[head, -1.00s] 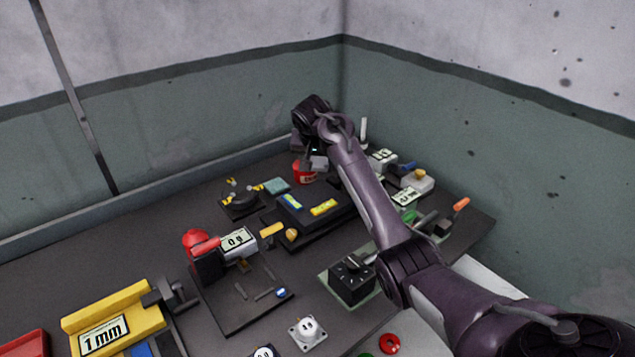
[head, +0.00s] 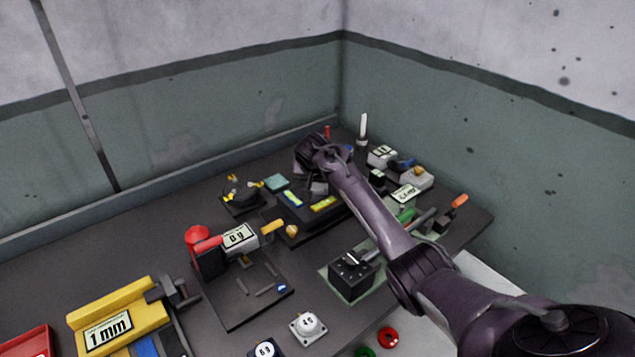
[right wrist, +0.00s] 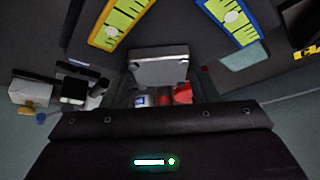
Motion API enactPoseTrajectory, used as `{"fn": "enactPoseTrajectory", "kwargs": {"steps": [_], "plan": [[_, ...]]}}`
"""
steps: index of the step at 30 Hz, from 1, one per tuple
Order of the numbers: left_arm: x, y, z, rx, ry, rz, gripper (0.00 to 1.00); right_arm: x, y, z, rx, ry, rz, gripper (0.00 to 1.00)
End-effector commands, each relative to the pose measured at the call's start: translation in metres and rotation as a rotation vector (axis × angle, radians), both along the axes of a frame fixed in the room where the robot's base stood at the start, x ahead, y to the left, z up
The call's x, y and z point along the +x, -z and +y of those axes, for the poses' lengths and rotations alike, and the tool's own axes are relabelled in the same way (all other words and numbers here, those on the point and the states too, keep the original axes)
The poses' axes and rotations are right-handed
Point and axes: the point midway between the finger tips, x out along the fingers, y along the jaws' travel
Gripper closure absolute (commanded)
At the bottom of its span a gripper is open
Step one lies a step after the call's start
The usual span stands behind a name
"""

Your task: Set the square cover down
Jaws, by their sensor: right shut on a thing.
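My right gripper (head: 317,178) is at the far end of the bench, reached over by my arm. It is shut on a light grey square piece, which I take to be the square cover (head: 319,189). The cover also shows in the right wrist view (right wrist: 158,66), just ahead of the gripper body. It is beside the black block (head: 330,219) with yellow-labelled strips. I cannot tell whether its underside touches anything. My left gripper is not in view.
A teal square pad (head: 277,182) lies left of the gripper. A red container (right wrist: 183,94) shows behind the cover in the wrist view. Labelled boxes (head: 381,156) and a white upright post (head: 363,127) stand to the right. A black tool stand (head: 241,195) is at the left.

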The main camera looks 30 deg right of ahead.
Motion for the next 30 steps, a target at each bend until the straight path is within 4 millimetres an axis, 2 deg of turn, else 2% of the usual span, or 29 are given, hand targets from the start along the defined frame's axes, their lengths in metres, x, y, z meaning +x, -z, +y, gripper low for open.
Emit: {"fn": "enactPoseTrajectory", "kwargs": {"steps": [1,2,6,14,18,23,30], "plan": [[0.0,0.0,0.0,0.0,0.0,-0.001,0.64,0.0,0.002,0.0,0.0,0.0,0.0,0.73],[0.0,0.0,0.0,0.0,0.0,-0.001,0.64,0.0,0.002,0.0,0.001,0.0,0.001,0.42],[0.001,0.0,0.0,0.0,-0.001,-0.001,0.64,0.0,0.002,0.0,0.0,-0.001,0.001,0.24],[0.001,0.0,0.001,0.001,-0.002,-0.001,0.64,0.0,0.001,0.0,0.0,-0.001,0.001,0.24],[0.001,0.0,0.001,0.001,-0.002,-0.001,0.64,-0.002,-0.006,0.003,0.001,-0.002,0.001,0.24],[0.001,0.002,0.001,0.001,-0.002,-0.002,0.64,-0.012,-0.028,0.011,0.001,-0.002,-0.002,0.24],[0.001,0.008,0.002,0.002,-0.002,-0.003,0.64,-0.031,-0.073,0.029,0.001,-0.002,-0.002,0.24]]}}
